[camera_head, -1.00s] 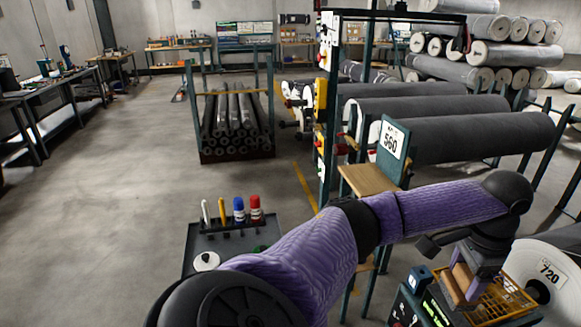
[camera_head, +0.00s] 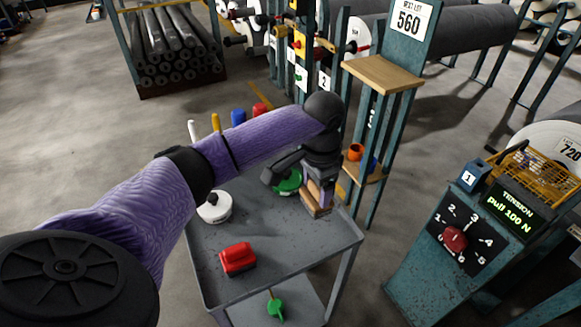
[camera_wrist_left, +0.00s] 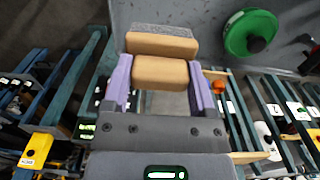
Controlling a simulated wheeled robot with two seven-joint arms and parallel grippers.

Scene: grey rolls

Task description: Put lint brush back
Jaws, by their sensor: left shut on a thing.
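The lint brush, a tan wooden block with a grey pad (camera_wrist_left: 162,45), is between the purple fingers of my left gripper (camera_wrist_left: 160,82) in the left wrist view. In the head view the left gripper (camera_head: 318,186) points down, shut on the brush (camera_head: 315,209), at the right back part of the grey cart top (camera_head: 290,240). I cannot tell whether the pad touches the cart. My right gripper is not in view.
On the cart are a green round item (camera_head: 287,184), a white round item (camera_head: 215,208) and a red item (camera_head: 238,259). Markers stand at its back edge.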

